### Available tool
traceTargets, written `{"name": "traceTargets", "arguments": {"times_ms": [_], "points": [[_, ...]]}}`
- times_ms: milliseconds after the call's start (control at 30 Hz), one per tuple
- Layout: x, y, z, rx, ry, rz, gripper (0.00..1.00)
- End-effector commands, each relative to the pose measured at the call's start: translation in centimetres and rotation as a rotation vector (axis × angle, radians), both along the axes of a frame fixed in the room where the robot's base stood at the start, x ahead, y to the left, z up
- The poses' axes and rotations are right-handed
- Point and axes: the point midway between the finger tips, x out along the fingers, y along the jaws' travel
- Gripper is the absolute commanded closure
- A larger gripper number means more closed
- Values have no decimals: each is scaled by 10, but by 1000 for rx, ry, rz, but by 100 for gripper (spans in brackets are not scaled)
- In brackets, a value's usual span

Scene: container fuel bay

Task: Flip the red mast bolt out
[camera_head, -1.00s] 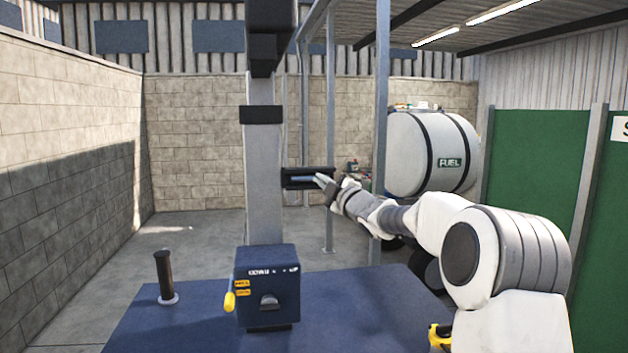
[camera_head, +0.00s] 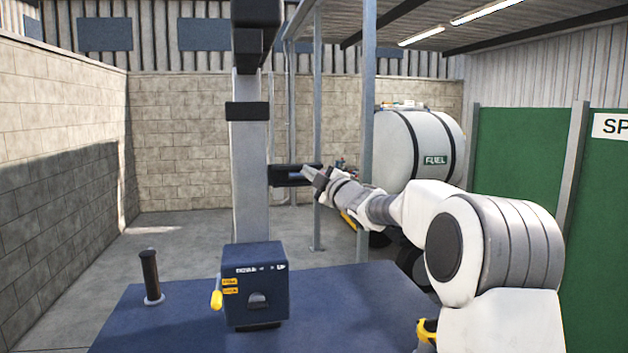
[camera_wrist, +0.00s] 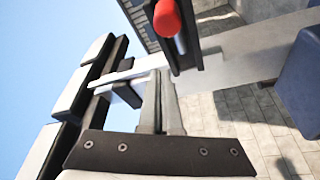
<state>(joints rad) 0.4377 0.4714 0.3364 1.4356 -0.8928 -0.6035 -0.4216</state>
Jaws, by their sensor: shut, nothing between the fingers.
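The red end of the mast bolt (camera_wrist: 167,17) shows at the top of the wrist view, on a silver shaft in a black bracket (camera_wrist: 186,45). In the head view the black bracket (camera_head: 290,176) sticks out from the right side of the grey mast (camera_head: 250,190); no red shows there. My gripper (camera_head: 306,172) is at the bracket's right part in the head view. In the wrist view my gripper (camera_wrist: 160,74) is shut and empty, its fingertips just below and left of the bolt. I cannot tell whether they touch the bracket.
A blue control box (camera_head: 257,290) with a yellow lever (camera_head: 216,297) stands on the blue deck (camera_head: 330,310). A black post (camera_head: 151,275) stands at its left. A grey pole (camera_head: 367,130) is behind my arm, with a white fuel tank (camera_head: 415,148) further back. Open floor lies left.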

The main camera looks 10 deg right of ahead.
Motion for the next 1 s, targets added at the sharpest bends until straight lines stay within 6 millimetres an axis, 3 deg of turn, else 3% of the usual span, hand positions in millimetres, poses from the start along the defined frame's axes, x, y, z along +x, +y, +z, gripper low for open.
{"name": "traceTargets", "arguments": {"times_ms": [200,400,600,1000], "points": [[-39,-13,-8,-1,-2,-2,100],[-65,-21,-11,-2,-1,-2,100],[-75,-24,-12,0,0,1,100],[-77,-24,-10,23,11,-7,100]]}}
